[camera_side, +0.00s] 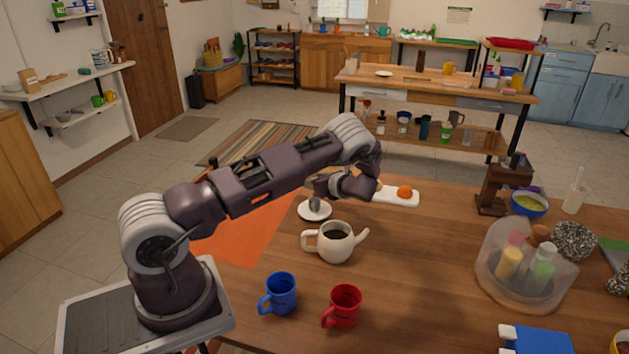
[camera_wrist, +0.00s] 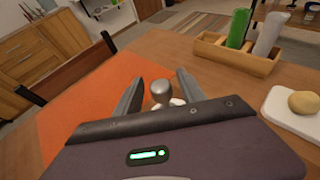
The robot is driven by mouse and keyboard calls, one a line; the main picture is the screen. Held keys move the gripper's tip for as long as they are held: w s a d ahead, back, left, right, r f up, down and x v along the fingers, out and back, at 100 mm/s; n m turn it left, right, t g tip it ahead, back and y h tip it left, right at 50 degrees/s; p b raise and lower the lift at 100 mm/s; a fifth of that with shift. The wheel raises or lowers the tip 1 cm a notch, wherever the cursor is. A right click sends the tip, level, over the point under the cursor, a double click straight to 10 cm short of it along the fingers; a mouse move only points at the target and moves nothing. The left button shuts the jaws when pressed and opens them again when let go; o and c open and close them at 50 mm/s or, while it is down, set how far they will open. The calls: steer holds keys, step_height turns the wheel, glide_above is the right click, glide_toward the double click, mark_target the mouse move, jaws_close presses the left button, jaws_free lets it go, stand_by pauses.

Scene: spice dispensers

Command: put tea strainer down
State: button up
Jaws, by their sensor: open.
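The tea strainer (camera_wrist: 161,90) shows as a silver rounded piece between my gripper's fingers in the wrist view. In the side view, the strainer (camera_side: 315,204) is a small grey shape at the white saucer (camera_side: 316,214), just under my gripper (camera_side: 322,186). In the wrist view, my gripper (camera_wrist: 159,78) is open, with one finger on each side of the strainer and a gap to each. Only small white bits of the saucer (camera_wrist: 177,102) show there. The lower part of the strainer is hidden by my gripper's body.
A cream teapot (camera_side: 336,243) with dark liquid stands just in front of the saucer. A blue mug (camera_side: 280,294) and a red mug (camera_side: 344,306) stand nearer. A white board (camera_side: 388,196) with food lies to the right. An orange mat (camera_side: 247,235) lies left.

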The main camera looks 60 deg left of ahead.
steer(key=s+r+v, duration=0.1)
steer(key=v, duration=1.1)
steer(key=s+d+r+n+h, duration=0.75)
steer(key=d+r+n, duration=0.2)
steer(key=r, duration=0.45)
steer(key=s+d+r+n+t+h, duration=0.3)
steer(key=s+d+r+n, duration=0.1)
steer(key=s+d, duration=0.5)
steer(key=s+d+r+n+t+h, duration=0.3)
steer(key=s+d, duration=0.6)
steer(key=s, duration=0.3)
steer(key=shift+r+n+t, duration=0.3)
steer(key=shift+r+n, duration=0.05)
steer(key=shift+r, duration=0.2)
